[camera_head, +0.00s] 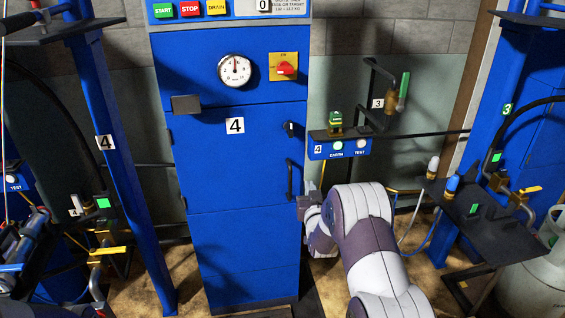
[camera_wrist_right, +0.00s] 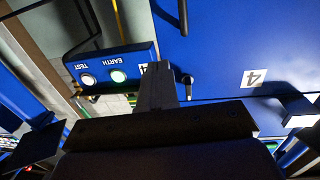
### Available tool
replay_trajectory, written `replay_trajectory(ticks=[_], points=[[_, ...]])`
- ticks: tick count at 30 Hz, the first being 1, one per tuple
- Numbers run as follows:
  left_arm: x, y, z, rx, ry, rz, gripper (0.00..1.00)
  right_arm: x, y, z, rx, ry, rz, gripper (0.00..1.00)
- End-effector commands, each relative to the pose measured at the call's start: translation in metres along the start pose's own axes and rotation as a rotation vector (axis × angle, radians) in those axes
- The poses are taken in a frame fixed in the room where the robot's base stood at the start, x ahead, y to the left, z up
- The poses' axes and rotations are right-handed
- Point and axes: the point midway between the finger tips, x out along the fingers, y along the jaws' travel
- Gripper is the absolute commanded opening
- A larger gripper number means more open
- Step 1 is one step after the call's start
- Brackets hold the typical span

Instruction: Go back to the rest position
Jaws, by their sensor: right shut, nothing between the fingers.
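My right arm, white and grey, comes in from the lower right in the head view. Its gripper (camera_head: 304,205) is beside the right edge of the blue cabinet (camera_head: 240,240), near the black door handle. In the right wrist view the fingers (camera_wrist_right: 156,82) are together and hold nothing. They show in front of the gap between the cabinet door and the control box. Whether they touch the cabinet I cannot tell. My left gripper does not show.
A blue box with EARTH and TEST lamps (camera_head: 339,151) is fixed right of the cabinet. Blue posts (camera_head: 125,170) and hoses crowd the left.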

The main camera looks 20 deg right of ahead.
Motion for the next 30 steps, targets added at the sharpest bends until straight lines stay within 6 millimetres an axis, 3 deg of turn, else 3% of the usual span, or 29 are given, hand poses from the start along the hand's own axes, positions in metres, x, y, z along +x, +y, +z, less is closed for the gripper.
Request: replay_trajectory(ticks=[2,4,7,8,9,12,15,18,22,24,25,27,30], points=[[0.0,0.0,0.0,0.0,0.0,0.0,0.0,0.0,0.0,0.002,0.0,-0.008,0.0,0.0],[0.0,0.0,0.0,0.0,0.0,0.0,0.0,-0.001,0.0,0.017,0.001,-0.078,-0.002,0.0],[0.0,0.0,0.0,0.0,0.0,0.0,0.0,-0.025,-0.001,0.074,-0.001,-0.334,-0.009,0.0],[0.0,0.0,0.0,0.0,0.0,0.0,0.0,-0.042,-0.002,0.093,-0.002,-0.451,-0.013,0.0],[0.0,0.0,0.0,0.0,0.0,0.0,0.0,-0.074,-0.005,0.112,-0.006,-0.628,-0.023,0.0],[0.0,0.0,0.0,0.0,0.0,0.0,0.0,-0.171,-0.016,0.125,-0.028,-1.016,-0.057,0.0],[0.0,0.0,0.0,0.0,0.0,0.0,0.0,-0.253,-0.022,0.112,-0.056,-1.266,-0.084,0.0],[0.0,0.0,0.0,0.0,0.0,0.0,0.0,-0.321,-0.024,0.092,-0.088,-1.432,-0.106,0.0],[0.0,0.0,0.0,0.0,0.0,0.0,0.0,-0.392,-0.025,0.06,-0.135,-1.541,-0.14,0.0],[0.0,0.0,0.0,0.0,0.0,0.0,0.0,-0.404,-0.03,0.04,-0.154,-1.48,-0.168,0.0],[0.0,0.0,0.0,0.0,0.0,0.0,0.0,-0.398,-0.035,0.027,-0.16,-1.425,-0.184,0.0],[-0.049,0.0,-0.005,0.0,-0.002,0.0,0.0,-0.399,-0.035,-0.018,-0.161,-1.439,-0.184,0.0],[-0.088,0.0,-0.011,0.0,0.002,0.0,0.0,-0.399,-0.035,-0.057,-0.16,-1.439,-0.183,0.0]])
